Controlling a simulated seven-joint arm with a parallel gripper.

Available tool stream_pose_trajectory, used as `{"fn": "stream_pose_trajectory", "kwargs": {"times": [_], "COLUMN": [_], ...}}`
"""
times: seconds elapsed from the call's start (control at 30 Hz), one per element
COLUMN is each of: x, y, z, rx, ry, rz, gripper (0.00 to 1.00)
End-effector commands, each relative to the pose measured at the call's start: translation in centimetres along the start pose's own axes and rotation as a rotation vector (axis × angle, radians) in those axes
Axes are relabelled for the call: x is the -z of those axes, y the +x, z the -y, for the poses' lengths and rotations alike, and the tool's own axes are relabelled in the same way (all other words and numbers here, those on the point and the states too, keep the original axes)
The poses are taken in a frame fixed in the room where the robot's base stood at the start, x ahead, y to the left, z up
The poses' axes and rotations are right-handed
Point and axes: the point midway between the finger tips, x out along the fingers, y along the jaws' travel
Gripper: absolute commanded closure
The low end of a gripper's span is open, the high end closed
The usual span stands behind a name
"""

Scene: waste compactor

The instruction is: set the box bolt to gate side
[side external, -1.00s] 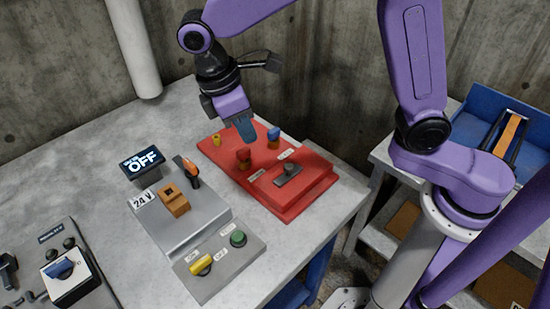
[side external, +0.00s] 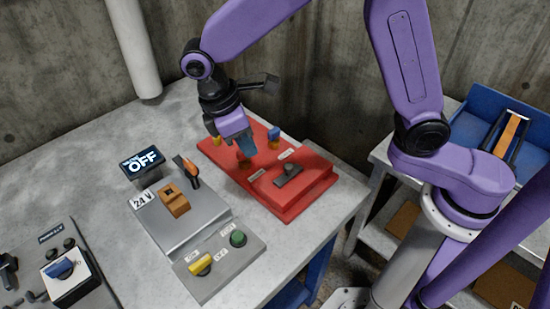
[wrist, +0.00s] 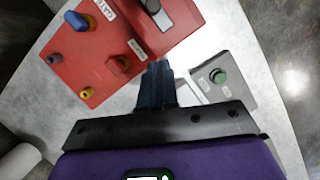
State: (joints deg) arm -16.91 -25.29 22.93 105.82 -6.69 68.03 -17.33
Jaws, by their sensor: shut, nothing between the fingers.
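The red box (side external: 315,187) lies on the grey table. On its raised part is a dark plate with a grey knob (side external: 288,169), which I take as the box bolt; it is partly cut off at the top of the wrist view (wrist: 153,6). Two white labels flank it; the one near the blue-topped knob reads GATE in the wrist view (wrist: 104,8). Which side the bolt is set to I cannot tell. My gripper (side external: 245,152) is shut and empty, fingers pointing down over the box's left part, apart from the bolt. The fingers also show in the wrist view (wrist: 156,84).

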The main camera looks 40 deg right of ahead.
Motion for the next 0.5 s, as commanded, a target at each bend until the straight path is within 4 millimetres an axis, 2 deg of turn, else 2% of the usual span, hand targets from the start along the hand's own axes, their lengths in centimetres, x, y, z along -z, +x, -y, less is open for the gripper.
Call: {"fn": "stream_pose_trajectory", "kwargs": {"times": [0.03, 0.3, 0.5], "x": [-0.1, -0.1, -2.4], "y": [1.1, 6.1, 7.1], "z": [0.0, 0.1, 0.0], "rx": [0.002, 0.002, 0.001], "ry": [-0.001, 0.000, 0.000], "rz": [0.006, 0.006, 0.001], "gripper": [1.00, 1.00, 1.00]}}
